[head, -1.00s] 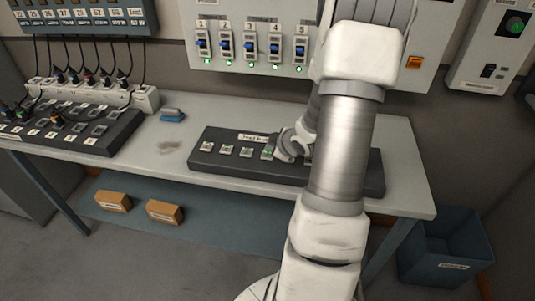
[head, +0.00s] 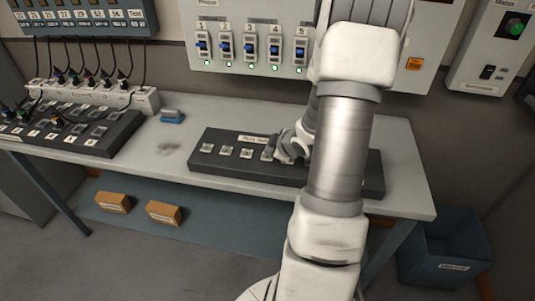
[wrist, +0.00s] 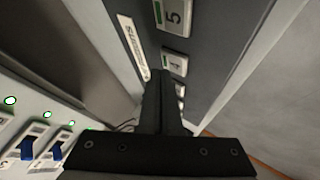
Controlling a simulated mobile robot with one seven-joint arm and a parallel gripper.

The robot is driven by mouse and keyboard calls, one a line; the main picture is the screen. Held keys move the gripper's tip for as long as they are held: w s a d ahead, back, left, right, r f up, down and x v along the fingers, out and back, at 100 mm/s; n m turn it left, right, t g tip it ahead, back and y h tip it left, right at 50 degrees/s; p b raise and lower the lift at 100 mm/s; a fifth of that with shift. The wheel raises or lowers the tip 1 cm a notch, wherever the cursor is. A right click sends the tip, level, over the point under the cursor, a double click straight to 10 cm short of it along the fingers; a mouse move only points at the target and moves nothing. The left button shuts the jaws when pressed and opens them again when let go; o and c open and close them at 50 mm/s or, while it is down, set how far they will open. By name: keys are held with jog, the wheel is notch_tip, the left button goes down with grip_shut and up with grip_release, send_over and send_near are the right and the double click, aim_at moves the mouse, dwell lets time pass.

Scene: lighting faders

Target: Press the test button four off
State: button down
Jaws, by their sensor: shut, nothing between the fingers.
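The test board (head: 220,165) is a long dark panel on the table with a row of small numbered buttons. The button labelled 4 (wrist: 175,63) shows in the wrist view just beyond my fingertips, with a green strip on its edge. The button labelled 5 (wrist: 174,16) is farther up in that view. My gripper (wrist: 166,82) is shut and empty, its fingers close to button 4; I cannot tell whether they touch it. In the head view my gripper (head: 280,153) is low over the board beside the fourth button (head: 267,155), and my arm hides the board's right part.
A wall panel with several blue switches (head: 249,47) and lamps is behind the table. A second button board (head: 110,138) with plugged cables is at left. A blue block (head: 172,116) lies on the table. A blue bin (head: 445,245) stands right.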

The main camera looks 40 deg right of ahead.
notch_tip(320, 180, up, 6)
jog(key=p, duration=0.5)
jog(key=shift+p, duration=0.35)
